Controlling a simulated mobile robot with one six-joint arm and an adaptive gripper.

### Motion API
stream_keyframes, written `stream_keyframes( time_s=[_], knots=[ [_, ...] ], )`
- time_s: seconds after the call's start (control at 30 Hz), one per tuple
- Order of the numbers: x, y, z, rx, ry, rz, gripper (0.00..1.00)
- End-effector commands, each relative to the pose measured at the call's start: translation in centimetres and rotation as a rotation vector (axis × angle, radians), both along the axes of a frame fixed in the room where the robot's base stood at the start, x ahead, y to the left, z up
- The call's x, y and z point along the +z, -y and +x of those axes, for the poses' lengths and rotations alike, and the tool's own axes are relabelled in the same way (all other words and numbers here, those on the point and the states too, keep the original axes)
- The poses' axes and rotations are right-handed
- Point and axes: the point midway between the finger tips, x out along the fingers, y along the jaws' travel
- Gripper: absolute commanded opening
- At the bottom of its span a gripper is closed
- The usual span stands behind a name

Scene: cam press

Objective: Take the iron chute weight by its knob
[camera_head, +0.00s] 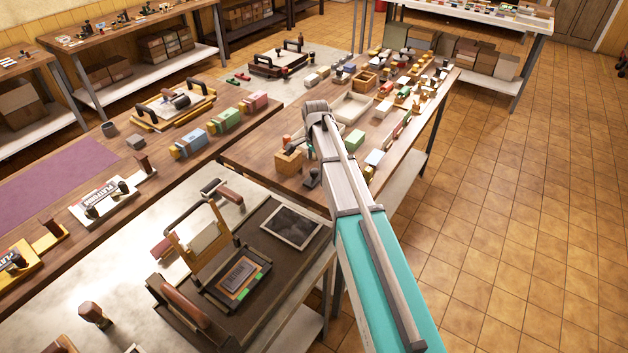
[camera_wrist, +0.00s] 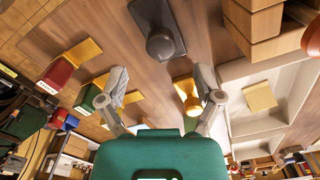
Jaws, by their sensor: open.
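The iron chute weight (camera_wrist: 172,24) is a dark grey slab with a round knob (camera_wrist: 161,43), in the upper middle of the wrist view. In the head view, a small dark piece that looks like this weight (camera_head: 312,179) is on the wooden table beside my arm. My gripper (camera_wrist: 161,88) is open, its two fingers spread apart. The knob appears beyond the fingertips, roughly centred between them, and is not touched. In the head view my arm largely hides the gripper.
A yellow knobbed piece (camera_wrist: 187,96) appears close to the right finger. A wooden box (camera_wrist: 252,40) and a white tray (camera_wrist: 238,128) are on the right. A red block (camera_wrist: 55,76) is on the left. A press (camera_head: 205,245) stands on the front bench.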

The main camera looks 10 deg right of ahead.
Motion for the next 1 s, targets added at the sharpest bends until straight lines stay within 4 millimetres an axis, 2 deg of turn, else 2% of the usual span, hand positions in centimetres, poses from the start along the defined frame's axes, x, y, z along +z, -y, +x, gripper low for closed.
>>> stream_keyframes(
  time_s=[0.37,1.0],
  knots=[
    [-0.3,0.0,0.0,-0.001,0.000,0.000,0.84],
    [-4.8,-0.4,-0.1,-0.001,0.000,0.000,0.84]
  ],
)
